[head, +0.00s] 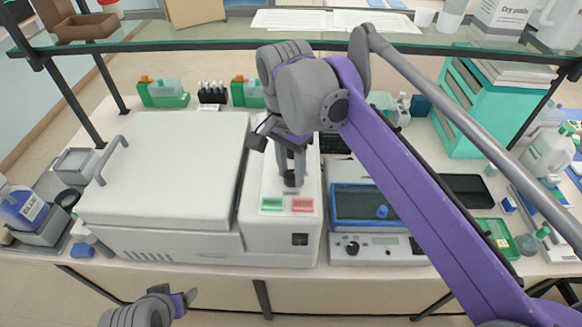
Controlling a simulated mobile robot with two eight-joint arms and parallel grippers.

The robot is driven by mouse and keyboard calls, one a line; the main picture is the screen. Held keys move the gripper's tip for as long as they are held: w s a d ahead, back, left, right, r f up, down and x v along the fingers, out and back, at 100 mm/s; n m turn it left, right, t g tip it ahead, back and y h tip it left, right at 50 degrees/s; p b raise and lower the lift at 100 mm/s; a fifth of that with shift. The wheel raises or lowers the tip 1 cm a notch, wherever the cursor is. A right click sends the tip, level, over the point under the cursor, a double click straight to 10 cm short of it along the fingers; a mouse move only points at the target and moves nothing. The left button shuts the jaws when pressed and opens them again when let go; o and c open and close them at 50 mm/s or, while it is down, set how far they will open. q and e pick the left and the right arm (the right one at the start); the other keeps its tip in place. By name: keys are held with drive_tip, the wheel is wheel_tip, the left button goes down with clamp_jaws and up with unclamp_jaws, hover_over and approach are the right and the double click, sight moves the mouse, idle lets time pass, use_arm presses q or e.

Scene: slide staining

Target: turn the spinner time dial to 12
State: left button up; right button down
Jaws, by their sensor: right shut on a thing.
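The spinner (165,165) is a large white machine with a closed lid and handle, left of centre. Its control panel (271,185) is on the right side, with a green and a red button near the front. A small dark dial (290,181) sits on this panel behind the buttons. My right gripper (290,174) points down and is shut on the dial. The dial's marks and setting are too small and too covered to read. Part of my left gripper (184,300) shows low at the left, in front of the bench; its jaws cannot be made out.
A device with a blue tray (370,206) and a knob stands right of the spinner. Green racks (163,93) stand behind. A glass shelf (225,37) crosses above the bench. A teal cabinet (478,110) and bottles are at the right. A blue-labelled bottle (22,206) is far left.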

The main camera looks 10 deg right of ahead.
sight(289, 172)
drive_tip(key=shift+r, duration=0.1)
idle(0.4)
drive_tip(key=shift+c, duration=2.3)
unclamp_jaws()
use_arm(q)
drive_tip(key=shift+w+r+p, duration=0.25)
drive_tip(key=shift+r+p, duration=0.05)
drive_tip(key=shift+r, duration=0.2)
drive_tip(key=shift+w+r+p, duration=0.2)
drive_tip(key=shift+r+p, duration=0.1)
drive_tip(key=shift+r, duration=0.15)
use_arm(e)
wheel_tip(289, 172, up, 11)
drive_tip(key=shift+w+a, duration=0.15)
drive_tip(key=shift+w, duration=0.1)
drive_tip(key=shift+f, duration=0.2)
